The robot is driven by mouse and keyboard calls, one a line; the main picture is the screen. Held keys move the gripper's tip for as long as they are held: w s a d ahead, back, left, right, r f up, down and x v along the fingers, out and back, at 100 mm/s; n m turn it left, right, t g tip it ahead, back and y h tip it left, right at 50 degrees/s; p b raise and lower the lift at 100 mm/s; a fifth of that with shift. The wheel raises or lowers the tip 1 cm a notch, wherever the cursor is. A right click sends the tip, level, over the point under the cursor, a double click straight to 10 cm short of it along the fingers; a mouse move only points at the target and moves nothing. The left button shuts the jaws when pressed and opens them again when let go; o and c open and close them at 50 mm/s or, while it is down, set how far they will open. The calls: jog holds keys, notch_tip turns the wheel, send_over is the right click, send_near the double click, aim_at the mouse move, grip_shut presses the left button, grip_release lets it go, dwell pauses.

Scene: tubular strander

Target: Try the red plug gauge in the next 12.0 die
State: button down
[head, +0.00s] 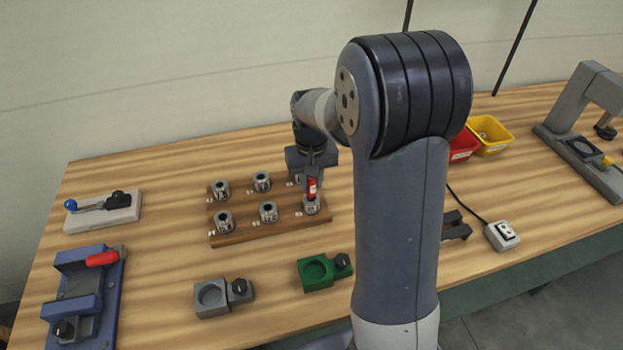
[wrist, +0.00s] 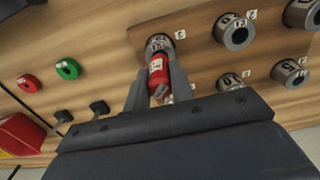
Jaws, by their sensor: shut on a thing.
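My gripper (head: 313,176) is shut on the red plug gauge (head: 312,188), which it holds upright over the front right die (head: 311,206) of the wooden board (head: 285,230). In the wrist view the red gauge (wrist: 158,69) sits between the two fingers (wrist: 157,78). Its far end meets the die (wrist: 158,43) there; I cannot tell how far it is in the bore. The other dies stand in two rows, including the front middle die (head: 268,213) and front left die (head: 224,222). The back right die is partly hidden by my gripper. Die labels are too small to read surely.
A grey holder (head: 211,298) and a green holder (head: 313,273) stand in front of the board. A blue fixture (head: 80,300) and a toggle clamp (head: 103,210) are at the left. Red (head: 462,147) and yellow (head: 489,137) bins stand behind my arm, with a grey press (head: 590,130) at right.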

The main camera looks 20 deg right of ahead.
jog(key=shift+f+b, duration=0.55)
jog(key=shift+f, duration=0.3)
jog(key=shift+r, duration=0.1)
dwell(0.7)
jog(key=shift+r+p, duration=2.95)
jog(key=shift+r, duration=0.75)
